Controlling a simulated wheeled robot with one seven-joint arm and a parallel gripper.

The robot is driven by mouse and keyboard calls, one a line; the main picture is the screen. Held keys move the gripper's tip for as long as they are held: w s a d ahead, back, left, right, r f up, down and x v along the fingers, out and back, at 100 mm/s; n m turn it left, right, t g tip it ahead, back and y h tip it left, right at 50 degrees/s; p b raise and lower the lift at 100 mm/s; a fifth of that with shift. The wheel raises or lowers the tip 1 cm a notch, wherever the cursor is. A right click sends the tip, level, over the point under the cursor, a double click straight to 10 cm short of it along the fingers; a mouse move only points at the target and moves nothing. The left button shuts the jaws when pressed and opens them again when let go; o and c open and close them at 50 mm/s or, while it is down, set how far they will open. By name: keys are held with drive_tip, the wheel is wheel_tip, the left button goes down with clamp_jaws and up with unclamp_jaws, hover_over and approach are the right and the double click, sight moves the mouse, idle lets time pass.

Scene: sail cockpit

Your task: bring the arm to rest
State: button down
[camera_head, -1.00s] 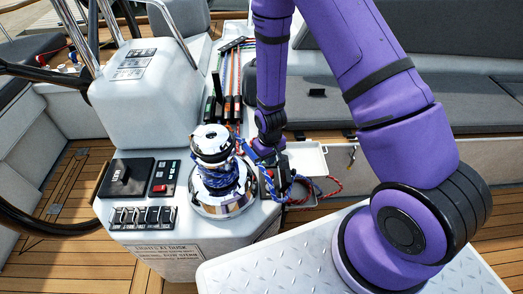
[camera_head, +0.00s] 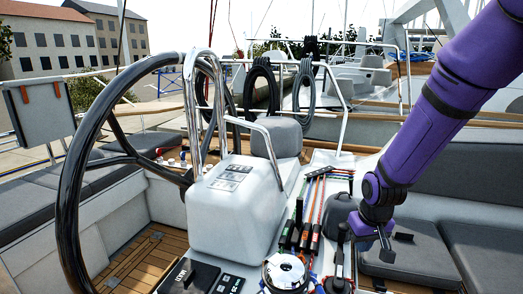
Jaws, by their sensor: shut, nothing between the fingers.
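My purple arm (camera_head: 440,110) comes in from the upper right of the head view and reaches down to its black wrist. My gripper (camera_head: 386,248) is at the end of it, pointing down, over the area right of the console and in front of the grey cushions. Its fingers are small and dark in the picture; it is shut and holds nothing. It appears clear of the chrome winch (camera_head: 285,272), which is cut off by the bottom edge.
A black upright object (camera_head: 340,262) is left of my gripper. Grey cushions (camera_head: 415,250) lie to the right.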

drive_tip(key=s+d+r+t, duration=0.15)
drive_tip(key=s+r, duration=0.25)
drive_tip(key=r, duration=0.7)
drive_tip(key=s+d+r+m+t, duration=0.1)
drive_tip(key=s+d+r+t, duration=0.1)
drive_tip(key=s+r, duration=1.2)
drive_tip(key=s+d, duration=0.1)
drive_tip(key=s, duration=0.3)
drive_tip(key=shift+s+r+m, duration=0.25)
drive_tip(key=shift+m, duration=0.05)
drive_tip(key=shift+d, duration=0.1)
